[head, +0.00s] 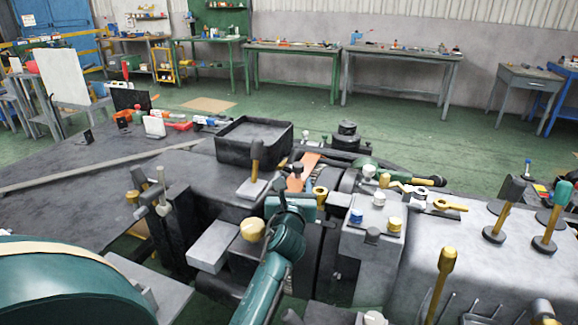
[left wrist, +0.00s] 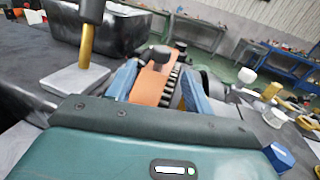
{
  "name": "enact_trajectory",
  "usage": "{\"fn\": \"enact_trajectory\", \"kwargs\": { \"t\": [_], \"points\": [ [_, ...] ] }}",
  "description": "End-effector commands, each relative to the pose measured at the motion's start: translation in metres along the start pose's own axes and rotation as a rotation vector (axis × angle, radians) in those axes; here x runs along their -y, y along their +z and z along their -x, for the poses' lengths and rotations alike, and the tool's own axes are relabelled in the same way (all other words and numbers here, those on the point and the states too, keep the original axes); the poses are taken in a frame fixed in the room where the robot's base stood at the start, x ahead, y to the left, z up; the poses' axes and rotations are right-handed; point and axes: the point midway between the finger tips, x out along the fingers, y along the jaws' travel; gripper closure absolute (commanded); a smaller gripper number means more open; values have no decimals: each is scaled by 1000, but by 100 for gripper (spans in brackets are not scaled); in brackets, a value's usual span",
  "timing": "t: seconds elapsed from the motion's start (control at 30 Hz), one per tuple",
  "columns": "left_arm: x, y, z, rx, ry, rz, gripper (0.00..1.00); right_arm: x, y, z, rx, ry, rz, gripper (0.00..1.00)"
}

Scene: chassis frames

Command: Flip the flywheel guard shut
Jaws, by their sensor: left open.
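An orange plate (head: 302,171), which looks like the flywheel guard, sits near the middle of the machine in the head view. In the left wrist view the orange plate (left wrist: 150,84) is tilted, with a dark knob (left wrist: 158,54) at its upper end. A dark toothed wheel (left wrist: 173,84) shows along its right side. My left gripper (head: 292,193) is open, just in front of the plate. Its two blue fingers (left wrist: 160,76) stand either side of the plate and wheel; I cannot tell whether they touch. My right gripper is not in view.
A black tray (head: 254,154) stands behind to the left, with a yellow-handled lever (head: 255,165) on a grey block in front of it. Valves and knobs (head: 378,198) crowd the right side. Upright levers (head: 505,205) stand further right.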

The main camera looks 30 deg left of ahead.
Motion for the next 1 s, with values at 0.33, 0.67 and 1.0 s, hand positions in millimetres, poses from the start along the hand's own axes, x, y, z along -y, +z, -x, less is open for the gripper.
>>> {"fn": "enact_trajectory", "kwargs": {
  "t": [0.33, 0.67, 1.0],
  "points": [
    [1, 0, -42, 1, -1, 4, 48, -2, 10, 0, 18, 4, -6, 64],
    [1, 0, -74, 0, -2, 3, 48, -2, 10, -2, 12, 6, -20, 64],
    [1, 0, -75, 0, -2, 3, 54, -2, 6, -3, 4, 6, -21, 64]
  ]
}}
